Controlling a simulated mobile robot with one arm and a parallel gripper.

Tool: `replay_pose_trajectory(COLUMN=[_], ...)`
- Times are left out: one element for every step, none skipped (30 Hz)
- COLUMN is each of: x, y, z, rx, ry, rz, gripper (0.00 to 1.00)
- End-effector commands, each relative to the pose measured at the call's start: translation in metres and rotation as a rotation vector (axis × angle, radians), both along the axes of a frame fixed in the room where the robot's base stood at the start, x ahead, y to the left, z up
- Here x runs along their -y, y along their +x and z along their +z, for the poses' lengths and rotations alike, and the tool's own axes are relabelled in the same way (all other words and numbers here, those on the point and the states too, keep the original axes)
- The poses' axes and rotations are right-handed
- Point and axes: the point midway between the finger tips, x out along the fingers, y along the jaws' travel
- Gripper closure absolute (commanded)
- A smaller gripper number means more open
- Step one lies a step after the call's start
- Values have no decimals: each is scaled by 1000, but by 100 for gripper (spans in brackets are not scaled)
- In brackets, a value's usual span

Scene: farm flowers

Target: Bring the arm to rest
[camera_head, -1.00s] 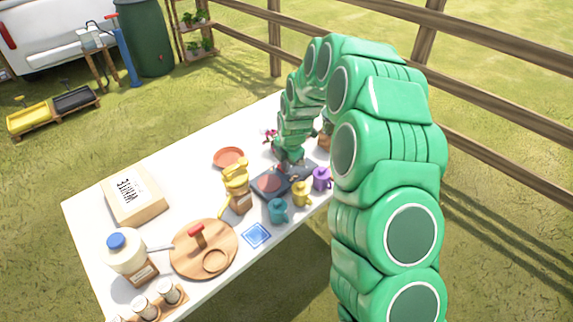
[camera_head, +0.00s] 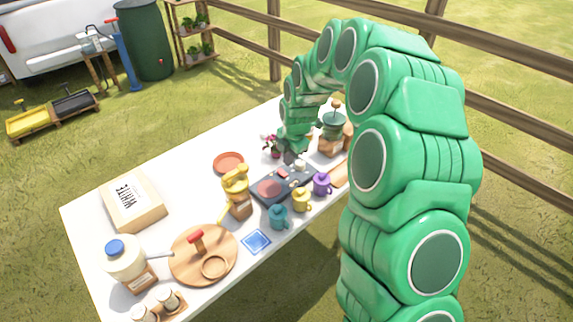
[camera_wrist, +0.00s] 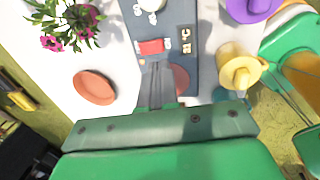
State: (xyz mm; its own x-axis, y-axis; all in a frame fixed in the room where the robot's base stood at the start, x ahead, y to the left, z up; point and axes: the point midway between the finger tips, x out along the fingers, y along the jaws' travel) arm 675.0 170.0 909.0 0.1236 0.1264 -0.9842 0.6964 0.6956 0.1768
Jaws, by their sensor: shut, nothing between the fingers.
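My green arm arches over the white table (camera_head: 180,205) from the right. My gripper (camera_head: 291,157) points down above the back part of a dark tray (camera_head: 262,195). In the wrist view my gripper's thin fingers (camera_wrist: 161,85) are together, with nothing between them. The tray (camera_wrist: 178,20) lies below the fingers and carries a reddish disc (camera_head: 269,188) and small parts. How high the fingertips are above the tray is hard to tell.
A teal mug (camera_head: 279,216), a yellow mug (camera_head: 301,200) and a purple mug (camera_head: 322,183) line the tray's front. Pink flowers (camera_wrist: 52,42) and a terracotta saucer (camera_head: 229,162) stand near. A green-topped grinder (camera_head: 333,128) stands behind. Open grass lies beyond the table.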

Motion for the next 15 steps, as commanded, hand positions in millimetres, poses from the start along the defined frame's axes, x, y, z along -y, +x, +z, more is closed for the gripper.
replay_pose_trajectory(x=[1, 2, 3, 4, 5, 6, 6, 7, 8, 9, 9, 10, 11, 11, 12], y=[0, -1, -3, -4, -5, -6, -6, -7, -7, -8, -9, -10, -11, -11, -12], z=[9, 14, 19, 23, 27, 33, 38, 43, 49, 53, 57, 61, 64, 66, 68], rx=[4, 4, 2, 0, -1, -1, 0, 1, 1, 1, 1, 0, -1, -1, -3], ry=[1, 1, 0, 0, -1, 0, 0, 1, 1, 1, 1, 1, 0, 0, 0], rz=[0, 1, 1, 1, 1, 1, 1, 0, 0, 0, 0, 0, 0, 0, 0], gripper=[100, 100, 100, 100, 100, 100, 100, 100, 100, 100, 100, 100, 100, 100, 100])
